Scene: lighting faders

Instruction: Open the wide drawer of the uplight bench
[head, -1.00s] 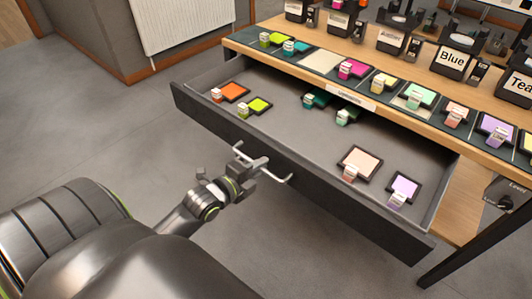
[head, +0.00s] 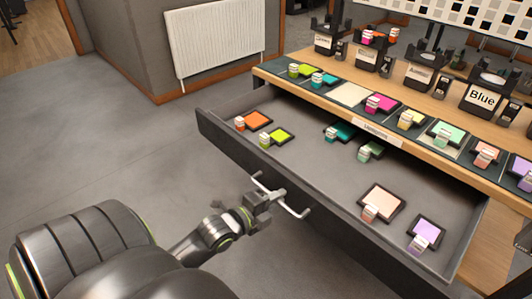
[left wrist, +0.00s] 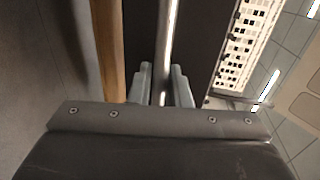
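The wide drawer (head: 330,215) of the bench stands pulled far out, its dark inside in plain view. Its silver bar handle (head: 297,210) is on the dark front. My left gripper (head: 270,197) is at this handle in the head view. In the left wrist view the gripper's two fingers (left wrist: 163,88) stand on either side of the bright handle bar (left wrist: 170,35), close against it, so it is shut on the handle. My right gripper is in neither view.
The drawer holds several coloured gel swatches, such as an orange one (head: 257,119) and a peach one (head: 383,199). The wooden bench top (head: 285,67) carries more swatches and labelled holders. A white radiator (head: 215,42) is on the wall. The floor at left is clear.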

